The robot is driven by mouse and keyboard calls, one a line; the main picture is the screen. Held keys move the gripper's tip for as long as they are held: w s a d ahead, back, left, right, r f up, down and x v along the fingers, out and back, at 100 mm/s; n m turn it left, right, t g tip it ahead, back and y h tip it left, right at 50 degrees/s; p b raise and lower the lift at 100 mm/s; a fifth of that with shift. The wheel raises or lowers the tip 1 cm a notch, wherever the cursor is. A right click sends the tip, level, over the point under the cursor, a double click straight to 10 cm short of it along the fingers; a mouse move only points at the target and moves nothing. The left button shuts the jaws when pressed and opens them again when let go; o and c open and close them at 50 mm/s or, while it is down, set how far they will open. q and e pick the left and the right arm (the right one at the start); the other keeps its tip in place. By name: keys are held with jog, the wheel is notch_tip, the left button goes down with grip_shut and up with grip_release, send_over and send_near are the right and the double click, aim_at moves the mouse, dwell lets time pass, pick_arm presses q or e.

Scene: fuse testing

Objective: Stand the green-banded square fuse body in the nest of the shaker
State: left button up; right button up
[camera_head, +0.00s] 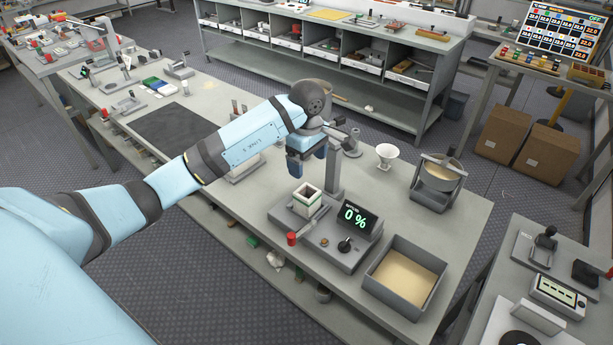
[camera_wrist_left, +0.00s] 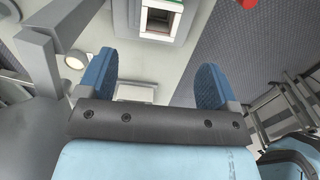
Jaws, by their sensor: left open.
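The green-banded square fuse body (camera_head: 308,198), a pale hollow square tube, stands upright on the shaker (camera_head: 340,250) at its nest; the nest itself is mostly hidden beneath it. The shaker's display reads 0 %. My left gripper (camera_head: 303,172), with blue fingers, is above and slightly behind the fuse body, apart from it and empty. In the left wrist view the fingers (camera_wrist_left: 155,72) are spread with nothing between them, and the fuse body's open top (camera_wrist_left: 160,18) shows beyond them at the upper edge. My right gripper is not seen.
A grey tray of sand-coloured material (camera_head: 405,277) stands right of the shaker. A white funnel (camera_head: 387,156) and a sieve on a stand (camera_head: 440,174) are behind it. A red-topped piece (camera_head: 292,239) is at the shaker's front left. A dark mat (camera_head: 175,132) lies farther left.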

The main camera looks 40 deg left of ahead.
pick_arm(q)
jog(key=s+d+f+n+h, duration=0.1)
jog(key=s+d+f+h, duration=0.25)
jog(key=d, duration=0.35)
jog(key=s+d+f+h, duration=0.2)
jog(key=d+f+h, duration=0.15)
jog(key=d, duration=0.25)
jog(key=s+d+r+n+t+h, duration=0.3)
jog(key=s+d+n+t+h, duration=0.25)
jog(key=d+n+h, duration=0.65)
jog(key=s+a+f+m+t+y, duration=0.2)
jog(key=s+f+m+y, duration=0.6)
jog(key=m, duration=0.8)
jog(key=s+a+f+m+t+y, duration=0.3)
jog(key=s+a+f+m+y, duration=0.2)
jog(key=f+m, duration=0.6)
jog(key=s+m+y, duration=0.2)
jog(key=s+m, duration=0.1)
jog(key=m, duration=0.3)
jog(key=shift+a+f+y, duration=0.3)
jog(key=shift+a+y, duration=0.1)
